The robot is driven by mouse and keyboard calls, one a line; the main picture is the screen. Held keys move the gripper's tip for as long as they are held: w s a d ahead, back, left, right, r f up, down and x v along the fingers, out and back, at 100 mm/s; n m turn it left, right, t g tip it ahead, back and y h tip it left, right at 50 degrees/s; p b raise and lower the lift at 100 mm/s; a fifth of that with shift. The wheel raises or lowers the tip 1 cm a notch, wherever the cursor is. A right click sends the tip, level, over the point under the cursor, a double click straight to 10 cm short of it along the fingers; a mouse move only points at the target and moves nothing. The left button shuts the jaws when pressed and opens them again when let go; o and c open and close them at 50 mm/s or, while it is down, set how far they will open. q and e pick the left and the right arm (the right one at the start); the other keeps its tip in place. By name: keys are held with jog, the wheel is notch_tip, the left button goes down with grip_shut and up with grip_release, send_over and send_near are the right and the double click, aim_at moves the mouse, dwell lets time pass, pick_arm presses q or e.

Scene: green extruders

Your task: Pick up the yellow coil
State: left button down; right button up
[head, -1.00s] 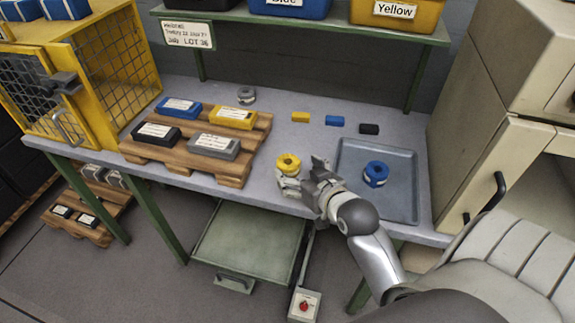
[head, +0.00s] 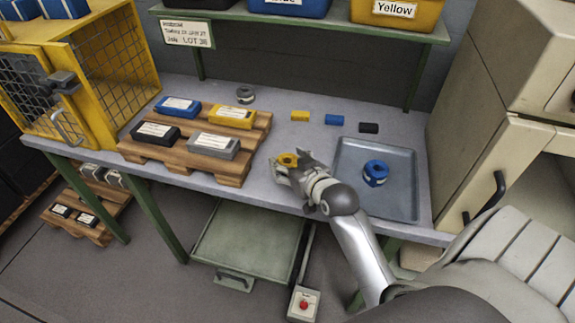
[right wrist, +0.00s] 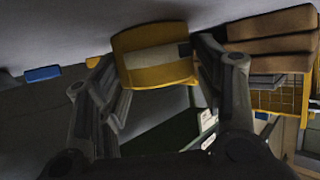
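The yellow coil (head: 287,159) is on the grey workbench, left of the tray, partly hidden by my right gripper (head: 283,173). In the right wrist view the yellow coil (right wrist: 155,55), with a pale band, sits between the two spread fingers of the right gripper (right wrist: 155,70). One finger is on each side, close to the coil; I see no clear grip on it. The coil appears to rest on the bench. My left gripper is not in view.
A grey tray (head: 347,200) with a blue coil (head: 376,173) lies to the right. A wooden pallet (head: 180,165) with labelled boxes is to the left. A grey coil (head: 245,94) and small yellow (head: 300,116), blue (head: 334,119) and black (head: 369,128) blocks lie behind.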

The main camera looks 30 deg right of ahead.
jog(key=c, duration=0.6)
jog(key=shift+r, duration=0.1)
